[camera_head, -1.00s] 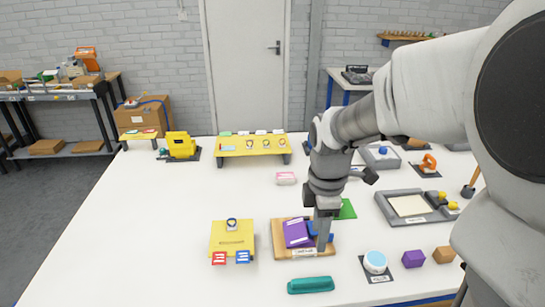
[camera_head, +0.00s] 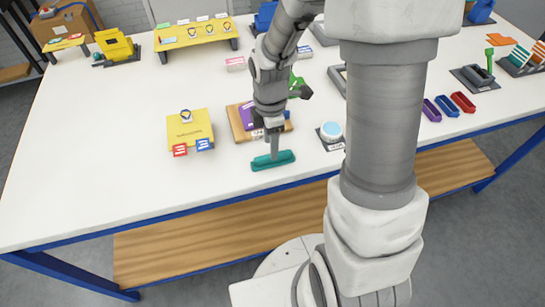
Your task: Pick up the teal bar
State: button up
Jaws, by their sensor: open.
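The teal bar (camera_head: 264,162) lies flat on the white table near its front edge, in the middle of the head view. My gripper (camera_head: 273,156) points down right at the bar, with its tip over the bar's middle in the picture. I cannot tell whether the fingers touch the bar or straddle it. The jaws are open, and the gap between them is hidden by the angle.
Just behind the bar is a wooden board (camera_head: 238,130) with purple and blue items. The table (camera_head: 90,170) is clear at front left.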

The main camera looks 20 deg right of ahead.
jog(key=f, duration=0.5)
jog(key=shift+w+d, duration=0.25)
jog(key=shift+d, duration=0.1)
jog(key=shift+r, duration=0.1)
grip_shut()
